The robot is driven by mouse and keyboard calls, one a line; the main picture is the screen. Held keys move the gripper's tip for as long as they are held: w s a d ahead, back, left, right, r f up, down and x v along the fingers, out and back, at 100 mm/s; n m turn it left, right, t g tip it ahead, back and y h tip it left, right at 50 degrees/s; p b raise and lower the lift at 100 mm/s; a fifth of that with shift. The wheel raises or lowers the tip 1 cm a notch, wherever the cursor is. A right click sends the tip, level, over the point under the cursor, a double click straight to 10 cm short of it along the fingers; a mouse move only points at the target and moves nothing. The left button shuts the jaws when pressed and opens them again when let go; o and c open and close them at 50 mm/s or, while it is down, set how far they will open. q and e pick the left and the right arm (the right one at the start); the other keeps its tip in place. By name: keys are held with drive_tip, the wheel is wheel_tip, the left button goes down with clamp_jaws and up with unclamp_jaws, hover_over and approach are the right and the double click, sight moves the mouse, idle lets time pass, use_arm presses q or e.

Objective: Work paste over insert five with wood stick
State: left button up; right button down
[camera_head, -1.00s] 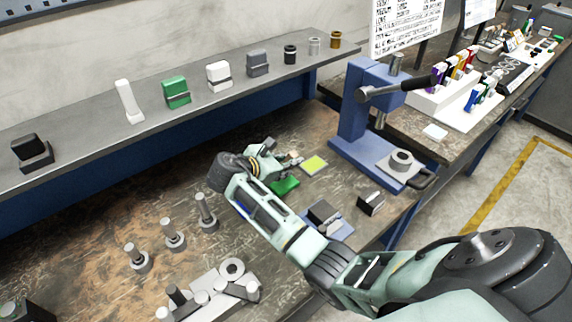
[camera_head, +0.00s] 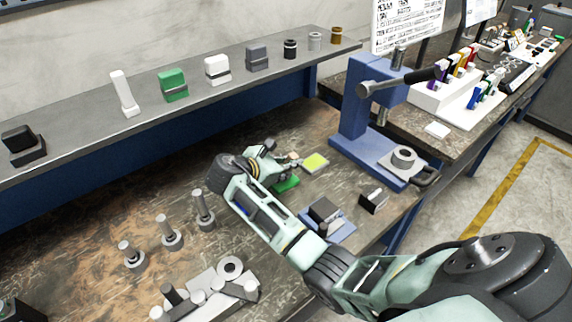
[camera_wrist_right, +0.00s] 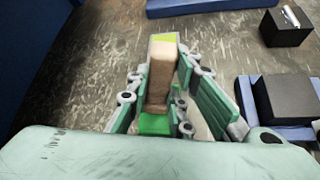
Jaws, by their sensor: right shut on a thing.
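My right gripper (camera_head: 284,163) is low over the bench, left of the blue press. In the right wrist view its fingers (camera_wrist_right: 160,95) are shut on a tan-brown wood stick (camera_wrist_right: 161,72). The stick points away from the gripper toward a yellow-green pad (camera_wrist_right: 166,38), which also shows in the head view (camera_head: 316,162). I cannot tell whether the stick's tip touches it. A green piece (camera_head: 287,184) lies under the gripper and shows between the fingers in the wrist view (camera_wrist_right: 155,125). No paste can be made out, and I cannot tell which thing is insert five. My left gripper is not in view.
A blue press (camera_head: 370,120) stands right of the gripper. A black block on a blue base (camera_head: 325,213) and a small dark block (camera_head: 373,199) are nearer me. Several metal pegs (camera_head: 168,233) stand at left. A grey shelf (camera_head: 190,98) with coloured blocks runs behind.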

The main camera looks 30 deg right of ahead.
drive_tip(key=shift+f, duration=0.55)
idle(0.6)
drive_tip(key=shift+s+f+p, duration=0.15)
drive_tip(key=shift+f+p, duration=0.05)
drive_tip(key=shift+p, duration=0.3)
idle(2.0)
wheel_tip(320, 180, up, 2)
drive_tip(key=p, duration=0.2)
drive_tip(key=shift+r+p, duration=0.15)
drive_tip(key=shift+p, duration=0.2)
wheel_tip(320, 180, up, 5)
drive_tip(key=p, duration=0.6)
drive_tip(key=shift+r, duration=0.1)
idle(0.4)
